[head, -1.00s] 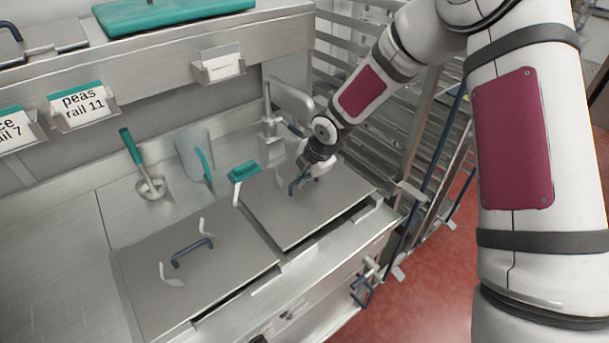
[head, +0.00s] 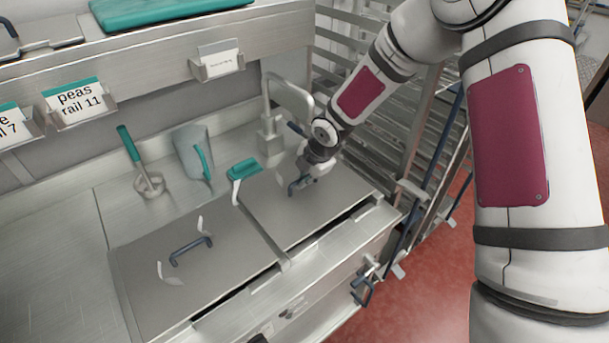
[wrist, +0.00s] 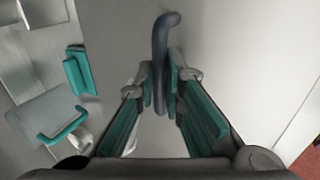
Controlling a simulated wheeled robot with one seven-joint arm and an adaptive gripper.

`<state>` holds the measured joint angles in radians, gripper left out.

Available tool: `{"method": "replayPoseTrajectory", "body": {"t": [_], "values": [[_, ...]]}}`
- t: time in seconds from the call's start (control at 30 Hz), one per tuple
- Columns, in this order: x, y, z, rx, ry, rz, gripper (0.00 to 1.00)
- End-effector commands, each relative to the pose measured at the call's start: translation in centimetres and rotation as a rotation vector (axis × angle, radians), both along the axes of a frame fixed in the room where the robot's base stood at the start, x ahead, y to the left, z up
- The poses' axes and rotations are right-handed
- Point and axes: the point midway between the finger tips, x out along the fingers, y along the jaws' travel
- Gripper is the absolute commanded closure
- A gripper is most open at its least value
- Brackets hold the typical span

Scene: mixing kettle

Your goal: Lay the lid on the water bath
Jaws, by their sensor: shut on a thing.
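The lid (head: 328,212) is a flat grey metal plate with a dark blue bar handle, over the right-hand well of the steel counter. My gripper (head: 300,185) is shut on that handle (wrist: 161,60), which stands between the teal finger pads in the wrist view. The water bath is almost wholly hidden under the lid; a dark gap (head: 345,222) shows along the lid's front edge. I cannot tell whether the lid touches the rim all round.
A second lid (head: 215,265) with a blue handle lies to the left, with white clips beside its handle. Behind stand a clear jug (head: 188,150), a teal-handled ladle (head: 148,184), a teal brush (head: 244,168) and a tap (head: 268,125). A wire rack (head: 360,140) is at the right.

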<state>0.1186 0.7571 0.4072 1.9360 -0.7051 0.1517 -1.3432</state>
Motion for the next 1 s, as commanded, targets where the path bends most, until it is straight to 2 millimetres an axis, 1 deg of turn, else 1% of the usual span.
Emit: {"method": "replayPoseTrajectory", "body": {"t": [0.4, 1.0], "values": [[0.1, 0.0, -1.1, 0.000, -0.003, 0.001, 1.00], [0.1, 0.0, -1.5, 0.000, -0.002, 0.001, 1.00]]}}
